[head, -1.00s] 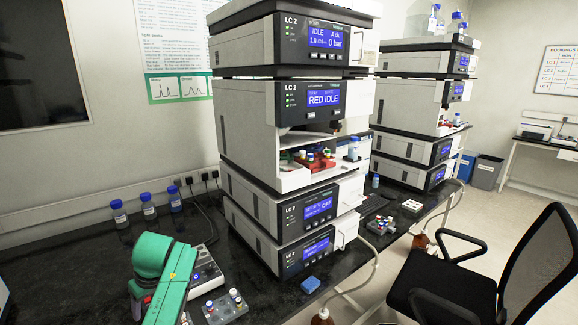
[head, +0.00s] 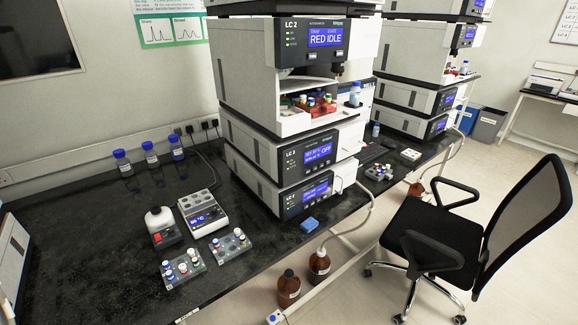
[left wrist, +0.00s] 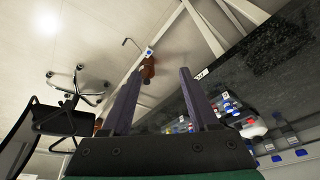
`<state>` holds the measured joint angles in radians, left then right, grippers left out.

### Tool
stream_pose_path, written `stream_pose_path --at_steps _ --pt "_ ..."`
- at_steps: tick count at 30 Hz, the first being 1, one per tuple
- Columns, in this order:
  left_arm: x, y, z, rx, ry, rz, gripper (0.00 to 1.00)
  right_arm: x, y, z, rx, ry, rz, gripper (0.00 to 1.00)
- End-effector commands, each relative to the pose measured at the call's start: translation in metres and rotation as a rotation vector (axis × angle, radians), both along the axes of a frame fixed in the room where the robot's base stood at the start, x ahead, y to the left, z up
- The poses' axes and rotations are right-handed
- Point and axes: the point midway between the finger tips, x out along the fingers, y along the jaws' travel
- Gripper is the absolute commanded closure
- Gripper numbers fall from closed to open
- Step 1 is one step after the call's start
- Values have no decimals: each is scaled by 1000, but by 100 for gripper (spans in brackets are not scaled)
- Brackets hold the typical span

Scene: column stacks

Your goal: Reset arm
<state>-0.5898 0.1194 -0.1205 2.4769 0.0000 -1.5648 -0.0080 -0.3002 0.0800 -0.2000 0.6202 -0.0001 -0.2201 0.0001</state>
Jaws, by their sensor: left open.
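My left gripper (left wrist: 155,105) shows in the left wrist view with its two dark fingers spread apart and nothing between them. Past the fingers are the floor, a brown bottle (left wrist: 149,68) and the bench edge. Neither of my arms shows in the head view now. My right gripper is in neither view.
The black bench (head: 95,235) carries the LC 2 stack (head: 270,140), two grey vial racks (head: 182,268), a heater block (head: 202,212) and a vortex mixer (head: 160,228). Blue-capped bottles (head: 150,155) stand by the wall. A chair (head: 450,235) and brown bottles (head: 289,288) are on the floor.

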Motion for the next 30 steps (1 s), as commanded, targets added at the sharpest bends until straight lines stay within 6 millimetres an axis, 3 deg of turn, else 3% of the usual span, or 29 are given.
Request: stream_pose_path --at_steps 1,5,11,17,20,21,24,27,30 --pt "3 0 -23 1 14 2 39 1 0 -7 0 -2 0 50" --pt "9 -1 -64 1 29 3 39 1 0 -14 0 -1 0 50" --pt "9 -2 -140 3 59 0 39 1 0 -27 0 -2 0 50" --pt "-10 0 -246 7 101 -6 39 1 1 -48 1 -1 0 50" --pt "-39 4 -321 11 134 -12 39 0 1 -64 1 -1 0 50" --pt "-57 6 -353 13 150 -15 39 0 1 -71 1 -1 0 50" --pt "-107 15 -420 18 182 -23 39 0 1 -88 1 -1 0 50" --pt "-154 23 -459 23 206 -30 39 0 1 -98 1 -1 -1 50" --pt "-182 29 -474 24 217 -34 39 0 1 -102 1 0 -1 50"
